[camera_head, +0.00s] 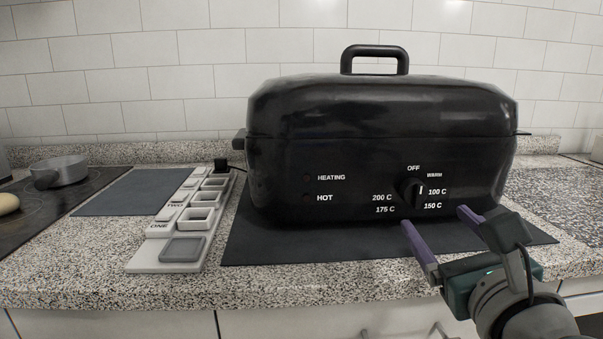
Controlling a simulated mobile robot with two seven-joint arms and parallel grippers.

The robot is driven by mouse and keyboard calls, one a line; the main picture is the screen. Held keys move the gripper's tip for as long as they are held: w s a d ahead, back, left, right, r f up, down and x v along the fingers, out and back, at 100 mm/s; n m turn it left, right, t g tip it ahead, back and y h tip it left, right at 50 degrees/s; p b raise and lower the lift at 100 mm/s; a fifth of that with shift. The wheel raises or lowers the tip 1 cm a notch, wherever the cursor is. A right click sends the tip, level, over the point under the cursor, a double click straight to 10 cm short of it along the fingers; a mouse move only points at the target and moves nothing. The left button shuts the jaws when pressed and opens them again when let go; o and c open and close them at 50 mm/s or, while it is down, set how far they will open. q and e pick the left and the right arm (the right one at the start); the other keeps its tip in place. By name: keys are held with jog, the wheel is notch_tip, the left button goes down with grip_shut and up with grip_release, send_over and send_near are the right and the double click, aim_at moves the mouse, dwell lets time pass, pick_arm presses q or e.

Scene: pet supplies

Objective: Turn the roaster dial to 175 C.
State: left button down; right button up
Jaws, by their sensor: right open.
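The black roaster (300,150) stands on a dark mat with its lid shut. Its dial (410,193) is a black knob low on the right of the front. The dial's white mark is on its right side, facing the 100 C label. The 175 C label (385,210) is at the lower left of the dial, below 200 C. My right gripper (434,218) is open and empty, with its purple fingers spread just in front of and below the dial. The fingers appear apart from the dial. My left gripper is out of view.
A white pill-box-like tray (140,262) with several compartments lies left of the roaster. A pot (62,172) stands on the dark cooktop at far left. The dark mat (290,248) in front of the roaster is clear.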

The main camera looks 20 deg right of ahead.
aim_at(418, 196)
jog(key=x, duration=0.2)
jog(key=b+x, duration=0.1)
jog(key=x, duration=0.5)
jog(key=shift+d+f+b, duration=0.15)
jog(key=shift+d+b, duration=0.25)
jog(key=shift+w+d, duration=0.1)
jog(key=shift+w, duration=0.45)
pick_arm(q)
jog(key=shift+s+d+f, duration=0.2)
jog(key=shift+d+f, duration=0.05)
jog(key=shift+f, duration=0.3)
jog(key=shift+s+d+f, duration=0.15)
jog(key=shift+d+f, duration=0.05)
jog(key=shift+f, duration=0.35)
pick_arm(e)
jog(key=shift+c, duration=1.4)
grip_shut()
